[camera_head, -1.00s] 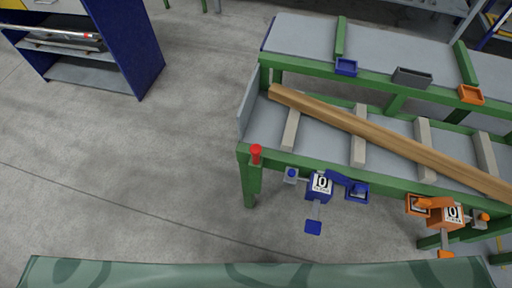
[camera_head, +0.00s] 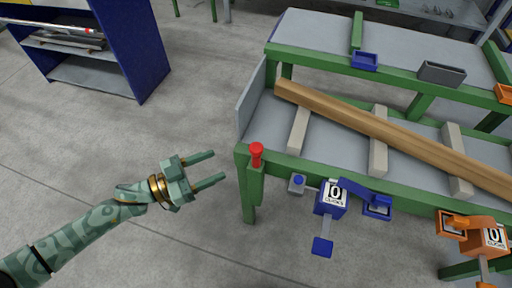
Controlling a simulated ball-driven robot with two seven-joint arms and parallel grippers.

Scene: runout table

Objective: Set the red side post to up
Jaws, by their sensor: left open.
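The red side post (camera_head: 257,155) is a short red cylinder with a wider cap, at the near left corner of the green runout table (camera_head: 348,179). It stands upright in a green holder, its top a little above the table's front rail. My left gripper (camera_head: 220,167) is to the left of the post, open and empty, its two fingers pointing right toward the table leg and post. A gap of bare floor shows between the fingertips and the post. My right gripper is not in view.
A long wooden beam (camera_head: 390,131) lies slanted across grey crossbars on the table. A blue counter unit (camera_head: 331,198) and an orange one (camera_head: 487,239) hang on the front rail. A blue shelf (camera_head: 130,45) stands back left. The floor between is clear.

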